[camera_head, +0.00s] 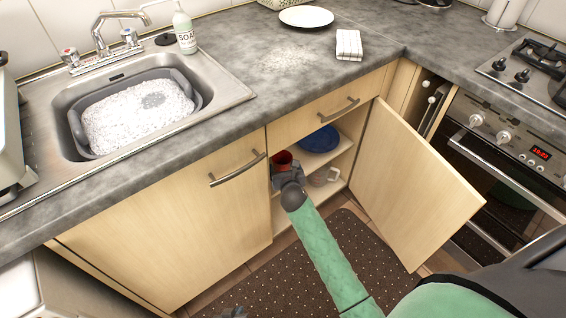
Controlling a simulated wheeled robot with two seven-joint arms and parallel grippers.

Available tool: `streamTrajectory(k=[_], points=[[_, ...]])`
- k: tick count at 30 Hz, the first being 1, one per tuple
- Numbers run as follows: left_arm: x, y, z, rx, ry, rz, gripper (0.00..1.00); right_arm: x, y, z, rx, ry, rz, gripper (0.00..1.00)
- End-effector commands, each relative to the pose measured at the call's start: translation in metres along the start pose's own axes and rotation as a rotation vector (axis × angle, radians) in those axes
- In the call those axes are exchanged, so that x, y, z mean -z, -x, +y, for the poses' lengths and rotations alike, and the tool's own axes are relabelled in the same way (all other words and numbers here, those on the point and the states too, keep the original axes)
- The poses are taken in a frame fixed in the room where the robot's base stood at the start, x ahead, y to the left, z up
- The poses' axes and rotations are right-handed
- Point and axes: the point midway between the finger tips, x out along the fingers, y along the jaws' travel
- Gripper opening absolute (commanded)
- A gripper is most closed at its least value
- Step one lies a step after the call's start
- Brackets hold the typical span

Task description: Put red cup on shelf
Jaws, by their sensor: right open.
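The red cup (281,158) is inside the open cupboard under the counter, at the left of the upper shelf (336,158). My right gripper (284,176) reaches into the cupboard at the near side of the cup. It is open, and it hides the cup's lower part and base. I cannot tell whether the fingers touch the cup. A dark grey tip of my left gripper (235,312) shows at the bottom edge, low over the floor, far from the cup. Its fingers are not clear.
The open cupboard door (415,185) sticks out to the right of my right arm. A closed door (175,235) is on the left.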

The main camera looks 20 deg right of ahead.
Motion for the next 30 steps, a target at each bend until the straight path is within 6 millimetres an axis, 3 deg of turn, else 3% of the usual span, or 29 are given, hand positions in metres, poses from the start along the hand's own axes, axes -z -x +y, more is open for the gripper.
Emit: streamTrajectory(k=[6, 12, 30], points=[[0.000, 0.002, 0.001, -0.001, 0.000, -0.004, 0.00, 0.000, 0.040, 0.000, 0.000, 0.000, 0.000, 0.79], [0.001, 0.003, 0.001, -0.001, 0.000, -0.006, 0.00, -0.001, 0.059, 0.000, 0.000, -0.001, -0.001, 0.79], [0.002, 0.003, 0.001, -0.001, 0.000, -0.004, 0.00, -0.001, 0.065, 0.000, 0.000, -0.001, -0.001, 0.79]])
